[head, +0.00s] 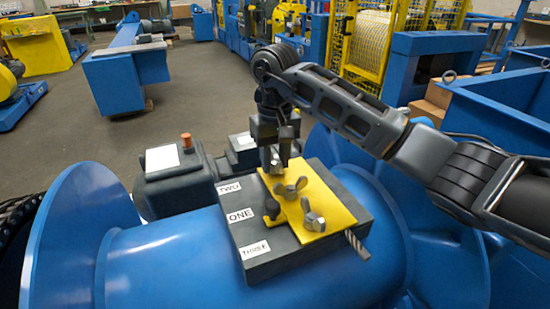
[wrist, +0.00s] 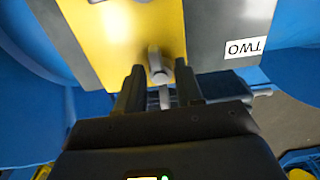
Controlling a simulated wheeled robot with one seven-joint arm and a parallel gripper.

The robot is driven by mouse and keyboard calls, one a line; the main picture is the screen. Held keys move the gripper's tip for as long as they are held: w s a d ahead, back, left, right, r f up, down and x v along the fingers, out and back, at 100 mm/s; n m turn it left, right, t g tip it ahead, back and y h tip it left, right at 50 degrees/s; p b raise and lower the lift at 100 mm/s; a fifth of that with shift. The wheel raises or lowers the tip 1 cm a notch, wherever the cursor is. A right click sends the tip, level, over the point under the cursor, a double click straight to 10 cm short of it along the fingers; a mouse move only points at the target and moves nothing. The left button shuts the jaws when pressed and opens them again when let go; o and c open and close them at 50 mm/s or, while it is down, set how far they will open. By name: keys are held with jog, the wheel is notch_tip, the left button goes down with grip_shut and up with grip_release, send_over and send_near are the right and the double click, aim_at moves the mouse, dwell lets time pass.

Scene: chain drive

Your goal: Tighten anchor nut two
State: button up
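A grey wing nut (wrist: 158,66) sits on the yellow plate (head: 325,195) at the end by the TWO label (head: 229,187). The label also shows in the wrist view (wrist: 245,48). My gripper (head: 274,163) points down over this nut. In the wrist view my gripper's two fingers (wrist: 160,80) stand apart on either side of the nut, with a small gap visible on the left. In the head view the fingers mostly hide this nut. Two other wing nuts stand on the plate, one in the middle (head: 290,189) and one nearer the THREE label (head: 313,221).
The dark block (head: 290,258) under the plate rests on a large blue drum (head: 150,260). A dark motor housing (head: 178,180) lies behind to the left. A metal rod (head: 356,245) sticks out at right.

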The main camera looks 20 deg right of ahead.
grip_shut()
